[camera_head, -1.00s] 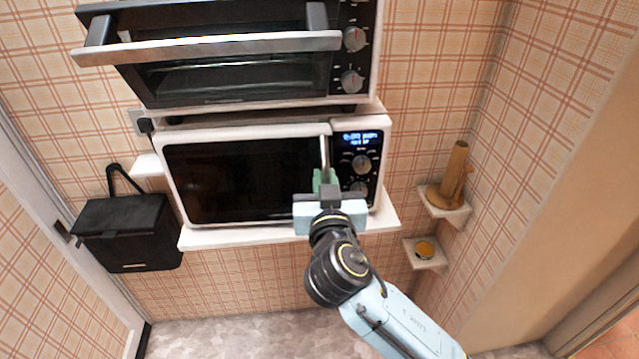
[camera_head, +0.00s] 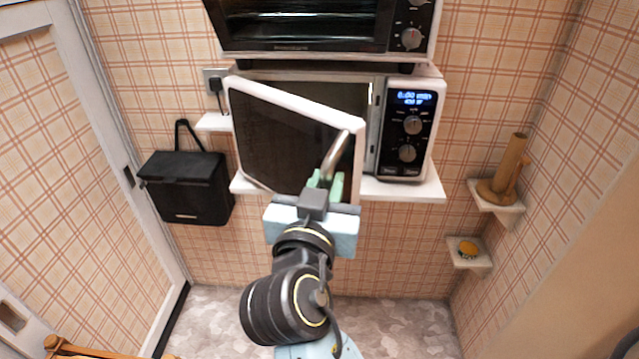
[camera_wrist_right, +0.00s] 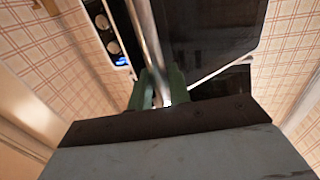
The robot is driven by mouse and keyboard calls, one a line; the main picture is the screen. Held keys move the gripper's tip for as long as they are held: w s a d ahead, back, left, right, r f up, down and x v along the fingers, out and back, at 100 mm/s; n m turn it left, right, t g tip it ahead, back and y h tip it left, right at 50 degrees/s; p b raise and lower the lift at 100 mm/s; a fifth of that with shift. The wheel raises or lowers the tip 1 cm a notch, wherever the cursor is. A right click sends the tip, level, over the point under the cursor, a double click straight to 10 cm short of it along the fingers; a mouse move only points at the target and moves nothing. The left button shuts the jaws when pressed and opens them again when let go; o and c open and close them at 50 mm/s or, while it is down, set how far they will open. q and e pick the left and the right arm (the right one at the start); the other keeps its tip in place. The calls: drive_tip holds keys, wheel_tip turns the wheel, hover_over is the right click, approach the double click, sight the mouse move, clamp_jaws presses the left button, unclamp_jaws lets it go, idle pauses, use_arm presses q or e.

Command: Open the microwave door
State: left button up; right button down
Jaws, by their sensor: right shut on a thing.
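The microwave (camera_head: 370,170) stands on a white wall shelf, its lit control panel (camera_head: 410,125) at its right side. Its dark door (camera_head: 285,140) with a white frame is partly open, hinged at the left, its right edge swung out toward me. The silver bar handle (camera_head: 337,155) is on the door's right edge. My right gripper (camera_head: 325,185) has its green fingers closed around the lower part of the handle. The wrist view also shows the fingers (camera_wrist_right: 158,88) on either side of the handle (camera_wrist_right: 148,40). My left gripper is out of view.
A toaster oven (camera_head: 320,30) sits directly above the microwave. A black box (camera_head: 187,188) hangs on the wall at left. The floor in front is clear.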

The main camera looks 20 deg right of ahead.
drive_tip(key=shift+a, duration=0.3)
drive_tip(key=shift+a+r, duration=0.1)
drive_tip(key=c, duration=1.4)
unclamp_jaws()
drive_tip(key=shift+w+a, duration=0.1)
drive_tip(key=shift+c, duration=0.2)
drive_tip(key=p, duration=0.7)
approach(320, 122)
drive_tip(key=w+d+r, duration=0.2)
drive_tip(key=d+r, duration=0.1)
drive_tip(key=shift+s+r, duration=0.15)
drive_tip(key=shift+r, duration=0.1)
